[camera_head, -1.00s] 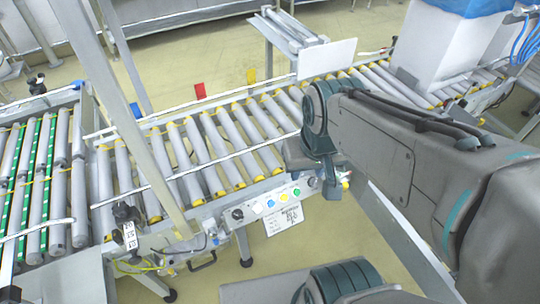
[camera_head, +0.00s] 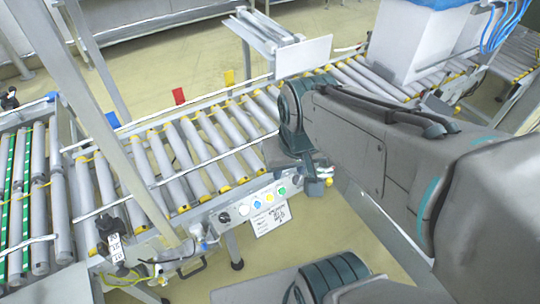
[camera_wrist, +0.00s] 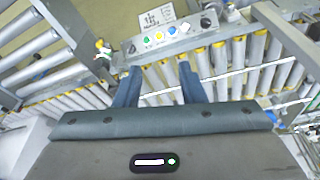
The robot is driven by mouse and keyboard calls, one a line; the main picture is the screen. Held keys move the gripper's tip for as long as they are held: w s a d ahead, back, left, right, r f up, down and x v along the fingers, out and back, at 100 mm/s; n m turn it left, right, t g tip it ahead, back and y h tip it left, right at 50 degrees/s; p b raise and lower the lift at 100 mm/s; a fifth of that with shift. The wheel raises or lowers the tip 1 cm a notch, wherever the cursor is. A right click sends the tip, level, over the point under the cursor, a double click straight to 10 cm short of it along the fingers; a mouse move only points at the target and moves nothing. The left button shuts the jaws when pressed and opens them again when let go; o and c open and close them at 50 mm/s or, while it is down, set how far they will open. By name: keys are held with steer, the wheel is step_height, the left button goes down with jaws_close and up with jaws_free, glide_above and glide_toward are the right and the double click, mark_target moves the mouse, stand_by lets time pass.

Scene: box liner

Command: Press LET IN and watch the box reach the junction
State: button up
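The button panel (camera_head: 258,205) is on the near side rail of the roller conveyor, with blue, yellow, white and green buttons between dark knobs. Its lettering is too small to read, so I cannot tell which is LET IN. The panel also shows in the wrist view (camera_wrist: 166,35), ahead of my gripper (camera_wrist: 158,75). The two fingers are apart with nothing between them, and no contact with a button shows. A white box (camera_head: 413,45) with a blue top stands on the rollers at the far right. At the left, the conveyor meets rollers with green strips (camera_head: 22,205).
A paper label (camera_head: 270,221) hangs below the panel. A metal post (camera_head: 110,125) crosses the left side. A white plate (camera_head: 303,57) stands over the conveyor. The visible rollers between plate and junction are empty.

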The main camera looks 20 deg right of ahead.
jaws_close()
stand_by(1.9)
